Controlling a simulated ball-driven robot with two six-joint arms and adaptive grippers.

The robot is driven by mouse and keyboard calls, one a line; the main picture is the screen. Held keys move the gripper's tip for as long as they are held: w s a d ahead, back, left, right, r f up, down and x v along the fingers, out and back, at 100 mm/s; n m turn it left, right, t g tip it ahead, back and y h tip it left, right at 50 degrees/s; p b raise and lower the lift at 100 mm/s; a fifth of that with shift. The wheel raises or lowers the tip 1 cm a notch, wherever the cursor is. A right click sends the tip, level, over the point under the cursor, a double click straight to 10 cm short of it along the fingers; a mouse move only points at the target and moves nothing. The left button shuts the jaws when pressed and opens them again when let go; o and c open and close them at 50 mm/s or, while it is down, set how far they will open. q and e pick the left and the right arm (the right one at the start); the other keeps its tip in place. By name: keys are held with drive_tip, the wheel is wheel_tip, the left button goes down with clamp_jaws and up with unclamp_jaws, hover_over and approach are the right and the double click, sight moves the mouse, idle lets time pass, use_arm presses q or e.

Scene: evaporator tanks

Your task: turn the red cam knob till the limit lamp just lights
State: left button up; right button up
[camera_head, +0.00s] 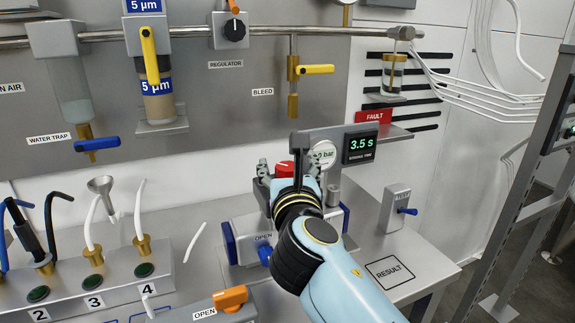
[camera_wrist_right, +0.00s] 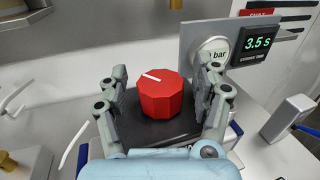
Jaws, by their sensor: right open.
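The red cam knob (camera_wrist_right: 162,98) is a faceted red knob with a white pointer line on its top. The line points to the upper left in the right wrist view. The knob sits on a dark base (camera_wrist_right: 150,130); in the head view only its top (camera_head: 285,169) shows behind my gripper. My right gripper (camera_wrist_right: 166,76) is open, with one finger on each side of the knob. A gap shows between the fingers and the knob. I cannot pick out a lit limit lamp in either view. My left gripper is not in view.
A display (camera_head: 360,146) reading 3.5 s and a round gauge (camera_head: 322,155) stand close behind the knob. A grey box with a blue lever (camera_head: 396,208) stands to the right. Tubes and a numbered block (camera_head: 90,282) lie left. The RESULT square (camera_head: 389,272) is bare.

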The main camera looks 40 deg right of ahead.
drive_tip(key=c, duration=1.2)
drive_tip(key=y+p, duration=0.1)
drive_tip(key=n+t+y+p, duration=0.1)
drive_tip(key=p, duration=0.1)
drive_tip(key=shift+r+n, duration=0.2)
drive_tip(key=shift+n, duration=0.1)
drive_tip(key=shift+c, duration=0.2)
drive_tip(key=shift+f+n+t+y+p, duration=0.15)
drive_tip(key=shift+n+t+y+p, duration=0.2)
drive_tip(key=shift+y, duration=0.35)
drive_tip(key=shift+f, duration=0.15)
